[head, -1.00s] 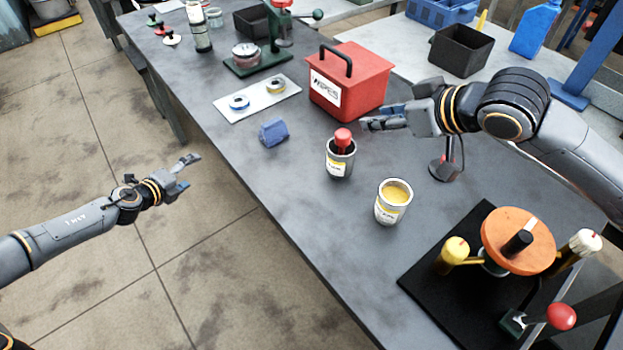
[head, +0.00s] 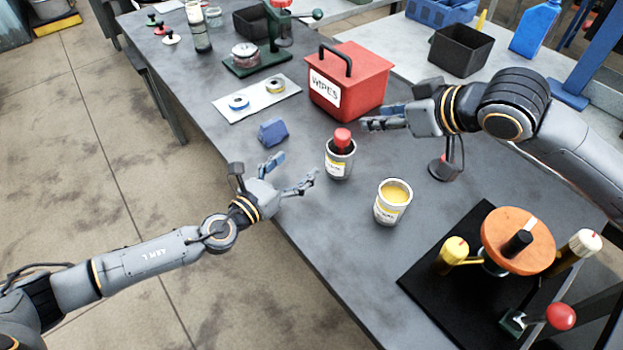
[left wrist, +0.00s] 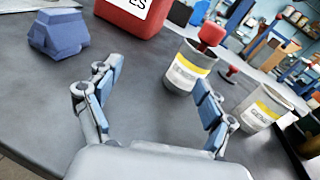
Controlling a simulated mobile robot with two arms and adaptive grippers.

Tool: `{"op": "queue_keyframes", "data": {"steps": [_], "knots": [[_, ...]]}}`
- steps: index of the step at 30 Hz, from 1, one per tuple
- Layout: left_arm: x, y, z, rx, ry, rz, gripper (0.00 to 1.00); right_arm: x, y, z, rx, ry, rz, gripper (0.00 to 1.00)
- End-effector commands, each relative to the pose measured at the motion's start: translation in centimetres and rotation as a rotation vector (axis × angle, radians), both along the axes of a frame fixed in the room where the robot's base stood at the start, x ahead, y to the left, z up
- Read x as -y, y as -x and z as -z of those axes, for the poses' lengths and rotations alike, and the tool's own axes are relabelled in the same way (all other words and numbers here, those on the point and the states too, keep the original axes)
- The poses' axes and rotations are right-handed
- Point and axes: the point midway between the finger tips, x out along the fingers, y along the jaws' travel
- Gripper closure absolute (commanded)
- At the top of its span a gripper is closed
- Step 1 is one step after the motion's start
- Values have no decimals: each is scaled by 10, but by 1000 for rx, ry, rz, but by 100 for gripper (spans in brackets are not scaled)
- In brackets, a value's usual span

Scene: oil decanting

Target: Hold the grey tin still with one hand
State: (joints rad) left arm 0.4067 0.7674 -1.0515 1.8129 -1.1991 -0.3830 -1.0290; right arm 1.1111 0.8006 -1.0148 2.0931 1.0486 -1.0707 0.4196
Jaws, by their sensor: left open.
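Two grey tins with yellow-and-white labels stand upright on the table. The left tin (head: 339,166) has a red-topped object (head: 342,139) sticking out of it; this tin also shows in the left wrist view (left wrist: 186,72). The right tin (head: 391,209) holds something yellow and also shows in the left wrist view (left wrist: 258,110). I cannot tell which one the task means. My left gripper (head: 295,170) is open and empty over the table's near edge, left of both tins and apart from them. My right gripper (head: 377,117) is above the left tin's right side, by the red box; its opening is unclear.
A red wipes box (head: 347,85) stands behind the tins. A blue block (head: 272,131) lies beyond my left gripper. A black-based stand with an orange disc (head: 517,241) is at front right. A small red-topped object (head: 443,169) stands below my right arm.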

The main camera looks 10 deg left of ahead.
Motion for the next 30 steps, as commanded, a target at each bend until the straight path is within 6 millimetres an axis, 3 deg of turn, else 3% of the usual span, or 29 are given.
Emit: {"op": "queue_keyframes", "data": {"steps": [3,10,30], "knots": [[29,22,-3,67,-51,30,18,0,0,0,0,0,0,62],[48,28,-4,113,-90,43,18,0,0,0,0,0,0,62],[111,-68,-4,110,-90,43,18,0,0,0,0,0,0,62]]}}
